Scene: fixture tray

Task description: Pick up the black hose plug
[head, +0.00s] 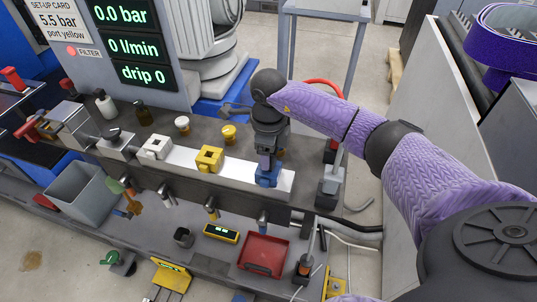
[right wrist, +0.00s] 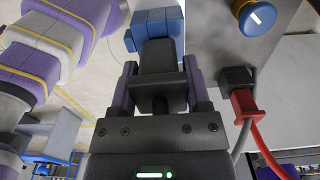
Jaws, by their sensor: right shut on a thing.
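My right gripper (head: 268,152) is over the blue block (head: 268,176) at the right end of the white rail (head: 240,177). In the right wrist view, its two purple fingers (right wrist: 160,85) are shut on a black blocky piece, which I take to be the black hose plug (right wrist: 160,62). The blue block (right wrist: 150,24) lies just beyond the plug's far end. I cannot tell whether plug and block touch. In the head view the gripper mostly hides the plug. My left gripper is not in view.
A yellow block (head: 209,159) and a white block (head: 154,147) stand farther left on the rail. A red plug with a red hose (right wrist: 243,102) sits in a black socket at right. A blue knob (right wrist: 257,16) is nearby. A red tray (head: 263,254) and grey bin (head: 80,192) are in front.

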